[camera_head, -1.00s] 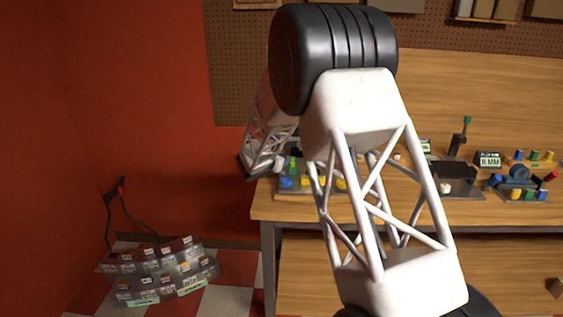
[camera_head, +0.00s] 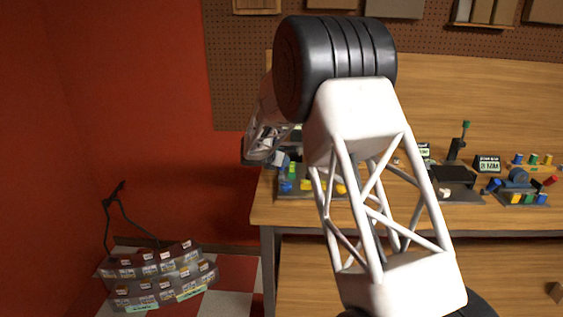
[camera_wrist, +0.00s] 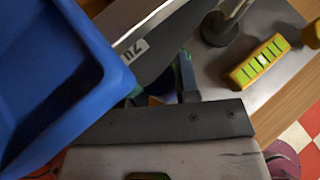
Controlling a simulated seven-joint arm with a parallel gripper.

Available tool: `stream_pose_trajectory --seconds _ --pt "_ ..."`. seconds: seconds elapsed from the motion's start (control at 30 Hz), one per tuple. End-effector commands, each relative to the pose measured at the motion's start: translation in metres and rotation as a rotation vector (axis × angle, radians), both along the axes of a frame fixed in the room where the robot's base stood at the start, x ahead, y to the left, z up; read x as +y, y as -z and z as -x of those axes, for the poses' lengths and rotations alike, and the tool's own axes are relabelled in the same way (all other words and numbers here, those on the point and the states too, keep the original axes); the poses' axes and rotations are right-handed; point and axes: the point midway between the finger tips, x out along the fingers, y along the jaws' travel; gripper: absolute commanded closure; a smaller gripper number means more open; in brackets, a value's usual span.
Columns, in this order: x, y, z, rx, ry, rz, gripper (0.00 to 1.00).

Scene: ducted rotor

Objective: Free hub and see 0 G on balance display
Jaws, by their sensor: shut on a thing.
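My gripper (camera_head: 272,158) is at the left end of the bench, low over a small grey station (camera_head: 308,190) with blue and yellow parts. In the wrist view, the gripper's dark bar (camera_wrist: 165,122) crosses the lower middle. The jaws are shut on a small, mostly hidden part, which I cannot identify. A large blue body (camera_wrist: 45,75) fills the left of the wrist view, very close to the camera. A yellow block with green stripes (camera_wrist: 258,60) lies on a grey plate beyond. I cannot make out the hub, and no balance reading is legible.
A dark plate with a green-topped post (camera_head: 456,150), a small sign (camera_head: 488,164) and a fixture with coloured pegs (camera_head: 520,185) stand at the right of the bench. A tiered rack of labelled items (camera_head: 155,275) stands on the floor at left. My arm hides the middle bench.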

Motion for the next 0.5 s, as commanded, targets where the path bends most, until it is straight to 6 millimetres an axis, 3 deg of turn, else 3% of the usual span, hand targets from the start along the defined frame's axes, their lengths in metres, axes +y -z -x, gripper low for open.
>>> stream_pose_trajectory --seconds 0.17,0.2,0.33,0.5 --pt "-0.0004 0.0003 -0.0004 -0.001 0.000 0.001 1.00" --pt "-0.0003 0.0003 -0.0003 -0.001 0.000 0.001 0.67" --pt "-0.0003 0.0002 -0.0002 -0.001 0.000 0.001 0.47" --pt "-0.0002 0.0001 -0.0001 -0.001 0.000 0.001 0.45"
